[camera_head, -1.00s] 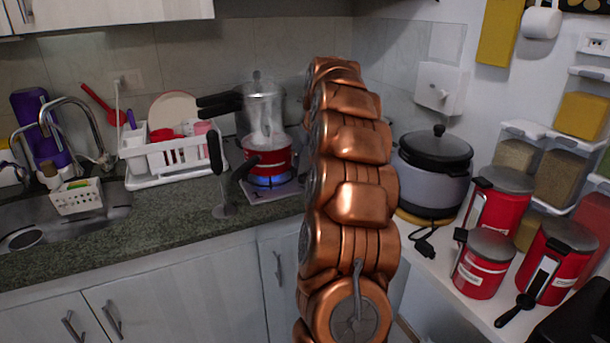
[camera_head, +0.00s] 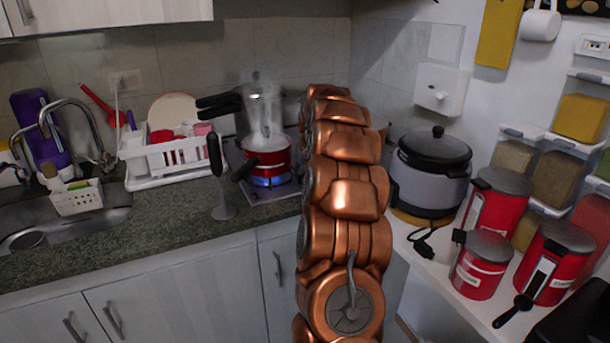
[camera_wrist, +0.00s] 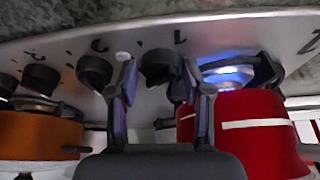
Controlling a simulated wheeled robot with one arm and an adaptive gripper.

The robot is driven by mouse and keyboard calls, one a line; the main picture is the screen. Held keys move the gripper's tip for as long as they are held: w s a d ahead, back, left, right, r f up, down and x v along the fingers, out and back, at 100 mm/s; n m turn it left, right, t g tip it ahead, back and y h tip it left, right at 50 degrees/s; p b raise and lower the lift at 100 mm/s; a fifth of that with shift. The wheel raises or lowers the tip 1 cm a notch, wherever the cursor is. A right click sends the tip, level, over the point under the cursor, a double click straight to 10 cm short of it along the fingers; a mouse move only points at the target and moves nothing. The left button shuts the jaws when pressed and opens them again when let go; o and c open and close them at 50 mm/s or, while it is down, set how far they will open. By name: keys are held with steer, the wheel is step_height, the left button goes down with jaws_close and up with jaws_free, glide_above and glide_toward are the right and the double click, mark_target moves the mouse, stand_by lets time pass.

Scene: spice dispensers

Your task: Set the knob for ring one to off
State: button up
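In the wrist view, a row of dark knobs runs along the pale stove panel (camera_wrist: 62,50). The knob (camera_wrist: 160,65) by a mark like a 1 lies between the tips of my gripper (camera_wrist: 157,72), which is open; I cannot tell whether they touch it. A blue flame burns on the ring (camera_wrist: 228,76) to its right, by a red pot (camera_wrist: 248,128). In the head view, the red pot (camera_head: 266,158) sits over the blue flame (camera_head: 268,181), with a steaming clear vessel behind it. My arm hides the gripper and knobs there.
Another knob (camera_wrist: 95,72) sits just left of the gripper, with more beyond it and an orange pot (camera_wrist: 38,134). In the head view, a hand blender (camera_head: 217,170) stands left of the stove. A cooker (camera_head: 433,172) and red canisters (camera_head: 483,263) stand at right.

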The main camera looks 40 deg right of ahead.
steer(key=c, duration=0.7)
steer(key=shift+c, duration=0.2)
steer(key=n, duration=0.1)
steer(key=n+y, duration=0.1)
steer(key=n, duration=0.1)
steer(key=n+y, duration=0.1)
steer(key=n, duration=0.1)
steer(key=shift+d+b, duration=0.25)
steer(key=shift+b, duration=0.1)
steer(key=shift+d+n+y+p, duration=0.1)
steer(key=shift+n+y+p, duration=0.55)
steer(key=shift+n, duration=1.65)
steer(key=shift+n+y, duration=0.25)
steer(key=shift+n, duration=0.05)
steer(key=o, duration=1.1)
steer(key=shift+o, duration=0.2)
